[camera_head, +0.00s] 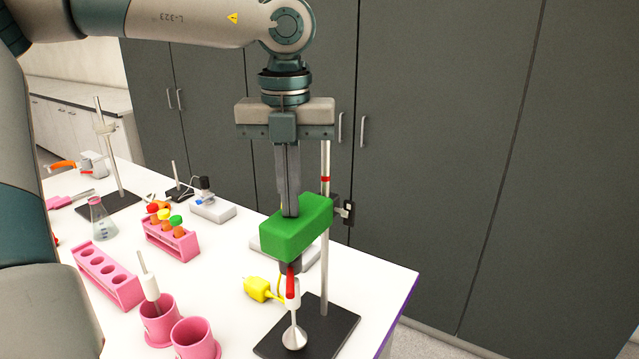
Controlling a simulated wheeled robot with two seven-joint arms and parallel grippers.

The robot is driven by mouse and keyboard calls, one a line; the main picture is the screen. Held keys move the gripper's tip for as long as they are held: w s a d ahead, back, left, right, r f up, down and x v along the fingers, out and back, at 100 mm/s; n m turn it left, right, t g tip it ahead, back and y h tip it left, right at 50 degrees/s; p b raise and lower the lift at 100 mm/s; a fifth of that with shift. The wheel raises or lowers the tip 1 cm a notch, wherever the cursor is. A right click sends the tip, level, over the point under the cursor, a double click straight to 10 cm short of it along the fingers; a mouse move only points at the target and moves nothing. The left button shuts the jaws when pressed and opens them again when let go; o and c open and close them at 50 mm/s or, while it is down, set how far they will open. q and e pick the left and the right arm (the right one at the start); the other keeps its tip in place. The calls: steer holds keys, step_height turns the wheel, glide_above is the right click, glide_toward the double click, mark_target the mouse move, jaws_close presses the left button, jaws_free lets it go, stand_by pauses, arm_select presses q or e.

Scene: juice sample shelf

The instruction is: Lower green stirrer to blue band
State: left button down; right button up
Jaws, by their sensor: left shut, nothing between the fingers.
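The green stirrer (297,228) is a green block clamped on a thin upright metal rod (325,262). A shaft with a red part (291,283) and a white collar hangs below it, ending in a pale paddle (294,338) low over the black stand base (330,325). A red band (325,179) shows on the rod above the block. I see no blue band. My left gripper (290,211) points straight down with its fingers shut and empty, tips at the top of the green block. I cannot tell whether they press on it. My right gripper is not in view.
Pink beakers (195,340) stand left of the stand. A yellow item (258,289) lies behind its base. Pink racks (108,275), a flask (102,220) and other stands are further left. The table's right edge (400,310) is close to the stand.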

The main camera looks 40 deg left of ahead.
mark_target(272, 215)
arm_select(q)
steer(key=shift+f, duration=0.25)
stand_by(0.7)
steer(key=shift+s+a+f+b, duration=0.3)
steer(key=shift+a+f+b, duration=0.15)
steer(key=shift+b, duration=0.35)
steer(key=shift+s+a+f+b, duration=0.15)
steer(key=shift+s+f+b, duration=0.05)
steer(key=shift+f+b, duration=0.2)
stand_by(1.0)
steer(key=shift+s+a+f+b, duration=0.4)
steer(key=shift+a+f+b, duration=0.15)
steer(key=shift+f+b, duration=0.25)
stand_by(2.4)
steer(key=shift+r, duration=0.15)
steer(key=shift+w+d+r+p, duration=0.2)
steer(key=shift+r+p, duration=0.15)
steer(key=shift+r, duration=0.45)
steer(key=shift+w+d+r+p, duration=0.15)
steer(key=shift+d+r+p, duration=0.2)
steer(key=shift+r, duration=0.4)
steer(key=shift+w+d+r+p, duration=0.15)
steer(key=shift+r+p, duration=0.25)
steer(key=shift+r, duration=0.4)
steer(key=shift+w+d+r, duration=0.15)
steer(key=shift+w+r, duration=0.05)
steer(key=shift+r, duration=0.4)
